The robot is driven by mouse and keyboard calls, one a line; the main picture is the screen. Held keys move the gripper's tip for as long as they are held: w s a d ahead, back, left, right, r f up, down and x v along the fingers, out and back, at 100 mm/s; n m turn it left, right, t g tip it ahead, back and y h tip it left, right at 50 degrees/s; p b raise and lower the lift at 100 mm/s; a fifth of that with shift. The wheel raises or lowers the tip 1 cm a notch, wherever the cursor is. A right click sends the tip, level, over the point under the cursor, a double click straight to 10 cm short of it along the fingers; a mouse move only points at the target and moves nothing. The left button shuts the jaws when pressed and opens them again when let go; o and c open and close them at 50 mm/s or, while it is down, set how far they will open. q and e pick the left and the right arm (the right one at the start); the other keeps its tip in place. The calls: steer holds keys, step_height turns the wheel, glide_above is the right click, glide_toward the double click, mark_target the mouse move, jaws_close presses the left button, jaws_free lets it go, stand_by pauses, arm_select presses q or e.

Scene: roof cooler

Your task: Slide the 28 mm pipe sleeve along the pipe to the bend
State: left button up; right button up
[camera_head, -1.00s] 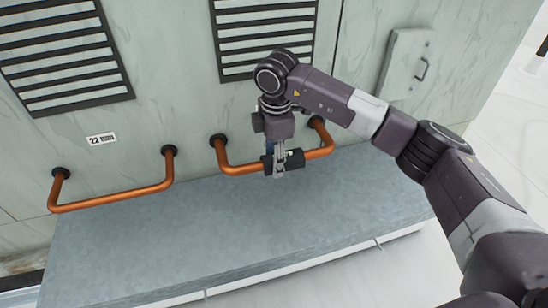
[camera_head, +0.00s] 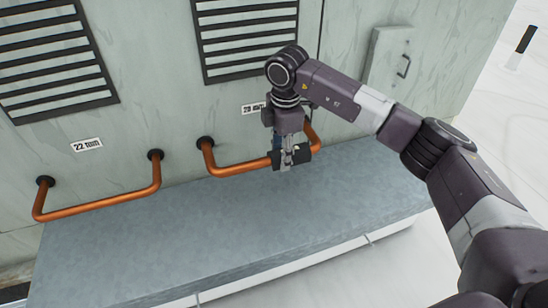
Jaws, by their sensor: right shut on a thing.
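The black pipe sleeve (camera_head: 302,154) sits around the straight front run of the right copper pipe (camera_head: 243,167), close to that pipe's right bend. My right gripper (camera_head: 287,162) reaches down from above and is shut on the sleeve, covering part of its middle. A short bit of pipe and the leg rising to the wall (camera_head: 312,134) show right of the sleeve. A label (camera_head: 253,108) above this pipe is partly hidden by my arm. My left gripper is not in view.
A second copper pipe (camera_head: 98,208) with a "22 mm" label (camera_head: 87,145) is at the left. Both pipes stand out from the pale cabinet wall over a grey ledge (camera_head: 230,225). Louvred vents (camera_head: 246,38) and a small hatch (camera_head: 389,65) are above. The ledge is clear.

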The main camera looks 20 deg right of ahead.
steer(key=shift+d, duration=0.25)
steer(key=o, duration=1.2)
steer(key=r, duration=0.8)
steer(key=s+r, duration=0.1)
steer(key=r, duration=0.3)
